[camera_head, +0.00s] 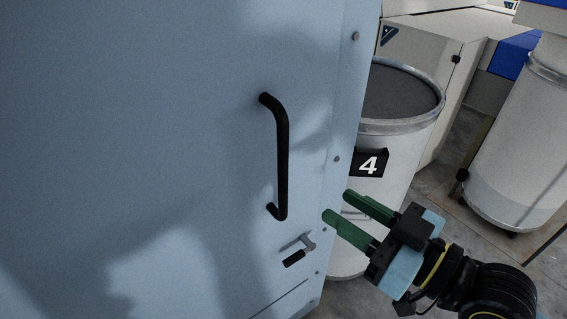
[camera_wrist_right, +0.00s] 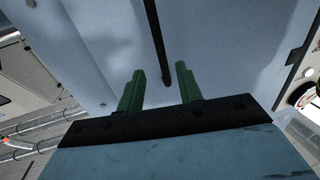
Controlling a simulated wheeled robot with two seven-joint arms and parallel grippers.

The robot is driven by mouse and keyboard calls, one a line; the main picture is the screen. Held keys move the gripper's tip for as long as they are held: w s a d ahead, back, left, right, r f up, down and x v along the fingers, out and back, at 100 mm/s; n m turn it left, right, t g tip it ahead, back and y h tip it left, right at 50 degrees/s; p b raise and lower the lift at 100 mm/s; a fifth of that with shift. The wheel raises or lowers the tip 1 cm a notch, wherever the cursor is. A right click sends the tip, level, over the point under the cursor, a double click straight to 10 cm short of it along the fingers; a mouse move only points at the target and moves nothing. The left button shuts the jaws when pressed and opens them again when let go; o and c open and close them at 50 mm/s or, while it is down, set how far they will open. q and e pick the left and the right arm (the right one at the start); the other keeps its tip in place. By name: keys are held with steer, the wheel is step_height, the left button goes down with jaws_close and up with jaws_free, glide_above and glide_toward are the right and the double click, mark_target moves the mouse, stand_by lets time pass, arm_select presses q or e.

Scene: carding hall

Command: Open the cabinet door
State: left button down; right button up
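The light-blue cabinet door (camera_head: 180,130) fills the left and middle of the head view and looks shut. A black bar handle (camera_head: 282,155) runs upright near its right edge. A small latch with a black grip (camera_head: 295,255) sits below the handle. My right gripper (camera_head: 337,206) has green fingers, spread apart with nothing between them. It is to the right of the handle's lower end, apart from it. In the right wrist view the handle (camera_wrist_right: 157,45) shows ahead of the open fingers (camera_wrist_right: 160,74). My left gripper is not in view.
A white drum marked 4 (camera_head: 395,175) stands just right of the cabinet, behind my right gripper. Another white drum (camera_head: 525,145) stands further right. Pale machine housings (camera_head: 425,60) are behind. Some bare floor (camera_head: 455,190) shows between the drums.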

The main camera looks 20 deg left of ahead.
mark_target(287, 172)
steer(key=p+x, duration=0.2)
steer(key=x, duration=1.1)
steer(key=shift+c, duration=0.3)
jaws_close()
